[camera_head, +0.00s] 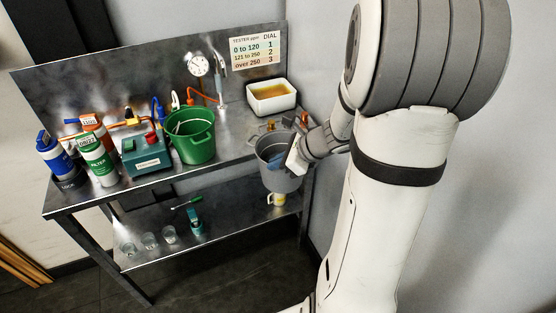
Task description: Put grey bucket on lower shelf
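The grey bucket (280,178) is at the right end of the metal bench, upright and overlapping the worktop's front edge in the picture. Its base shows lower than the worktop edge, so it appears to hang in front of the bench. My gripper (297,155) is at the bucket's right rim and appears shut on it; the fingertips are partly hidden. The lower shelf (235,228) lies under the worktop, with bare metal in its middle.
A mug (276,199) stands on the lower shelf just below the bucket. Several small glasses (150,241) and a teal device (195,222) stand further left. On the worktop are a green bucket (192,140), a white basin (270,107) and filter canisters (97,160).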

